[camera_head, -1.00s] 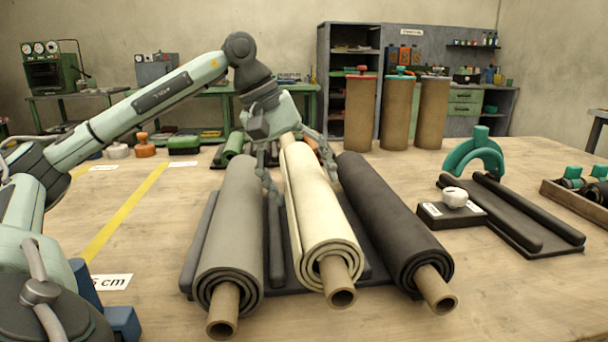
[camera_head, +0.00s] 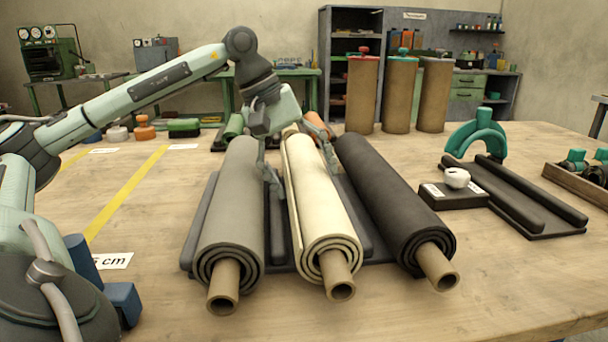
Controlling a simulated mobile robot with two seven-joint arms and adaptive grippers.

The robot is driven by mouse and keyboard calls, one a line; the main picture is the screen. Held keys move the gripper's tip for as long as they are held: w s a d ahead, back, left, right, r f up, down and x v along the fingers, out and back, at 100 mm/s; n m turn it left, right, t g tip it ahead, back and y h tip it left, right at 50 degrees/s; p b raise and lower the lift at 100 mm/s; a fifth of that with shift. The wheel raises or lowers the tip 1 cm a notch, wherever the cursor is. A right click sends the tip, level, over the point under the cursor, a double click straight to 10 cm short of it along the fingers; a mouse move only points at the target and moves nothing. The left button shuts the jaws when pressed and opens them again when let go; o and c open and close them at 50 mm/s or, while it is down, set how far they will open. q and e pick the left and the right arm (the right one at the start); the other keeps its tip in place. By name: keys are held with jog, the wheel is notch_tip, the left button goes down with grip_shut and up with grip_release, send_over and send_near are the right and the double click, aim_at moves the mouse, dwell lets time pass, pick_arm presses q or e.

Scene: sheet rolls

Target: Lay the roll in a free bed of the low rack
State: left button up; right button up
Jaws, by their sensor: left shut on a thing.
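A cream roll (camera_head: 318,205) on a brown core lies lengthwise between a grey roll (camera_head: 229,205) and a black roll (camera_head: 395,200) at the dark low rack (camera_head: 277,235). The grey and black rolls rest in its outer beds. The cream roll is over or in the middle bed; its underside is hidden, so contact with the bed cannot be told. My left gripper (camera_head: 298,165) reaches down over the cream roll's far part, one finger on each side, shut on it. My right gripper is not in view.
A dark two-railed stand (camera_head: 515,200) lies empty at the right, near a white item on a black block (camera_head: 455,190) and a teal arch (camera_head: 477,137). Tall brown cylinders (camera_head: 400,95) stand behind.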

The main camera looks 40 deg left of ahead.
pick_arm(q)
jog(key=shift+w+r, duration=0.1)
jog(key=shift+r, duration=0.15)
jog(key=o, duration=1.6)
jog(key=shift+f, duration=0.2)
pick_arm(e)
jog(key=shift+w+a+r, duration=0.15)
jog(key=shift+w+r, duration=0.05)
pick_arm(q)
jog(key=shift+o, duration=0.2)
jog(key=shift+r, duration=0.1)
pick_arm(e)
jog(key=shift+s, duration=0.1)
pick_arm(q)
jog(key=shift+v, duration=0.9)
jog(key=p+v, duration=0.2)
jog(key=v, duration=0.8)
jog(key=shift+r+p, duration=0.15)
jog(key=shift+p, duration=0.15)
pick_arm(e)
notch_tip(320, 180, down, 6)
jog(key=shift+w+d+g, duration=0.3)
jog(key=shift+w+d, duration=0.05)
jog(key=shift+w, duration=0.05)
pick_arm(q)
jog(key=shift+s, duration=0.2)
